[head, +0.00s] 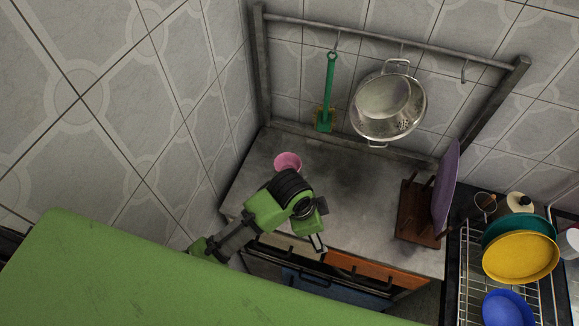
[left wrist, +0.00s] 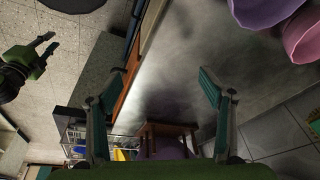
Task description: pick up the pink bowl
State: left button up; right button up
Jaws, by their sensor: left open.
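The pink bowl (head: 288,162) stands on the grey counter near the left tiled wall in the head view. My left gripper (head: 318,243) is over the front edge of the counter, nearer the camera than the bowl and to its right. In the left wrist view my left gripper (left wrist: 160,82) has its fingers wide apart with nothing between them. There the pink bowl (left wrist: 303,38) is cut off at the upper right, outside the fingers, beside a lilac vessel (left wrist: 265,9). My right gripper (left wrist: 47,43) shows at the left of the wrist view, its fingers apart.
A wooden rack (head: 415,212) with a purple plate (head: 446,185) stands right on the counter. A metal colander (head: 400,127) and green spatula (head: 328,90) hang from the rail. A dish rack holds a yellow plate (head: 520,257) and blue bowl (head: 508,309). The counter's middle is clear.

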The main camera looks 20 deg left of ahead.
pick_arm(q)
jog(key=w+m, duration=0.1)
jog(key=w+r+m, duration=0.1)
jog(key=w+d+m+y, duration=0.1)
jog(key=w, duration=0.1)
jog(key=shift+d+r+m, duration=0.1)
jog(key=shift+r+m, duration=0.3)
jog(key=w+a+r+m+y+p, duration=0.1)
jog(key=w+a+r+m+y, duration=0.6)
jog(key=w+a, duration=0.5)
jog(key=h, duration=0.1)
send_near(284, 167)
jog(key=shift+w+a+f, duration=0.2)
jog(key=shift+w+a, duration=0.15)
jog(key=shift+a, duration=0.2)
jog(key=shift+f, duration=0.4)
jog(key=b+x, duration=0.3)
jog(key=x, duration=0.1)
jog(key=shift+s+d+f, duration=0.2)
jog(key=shift+s+d, duration=0.05)
jog(key=shift+d, duration=0.05)
jog(key=shift+w+a+f+b, duration=0.15)
jog(key=shift+f+b, duration=0.15)
jog(key=shift+b, duration=0.3)
jog(key=shift+r, duration=0.1)
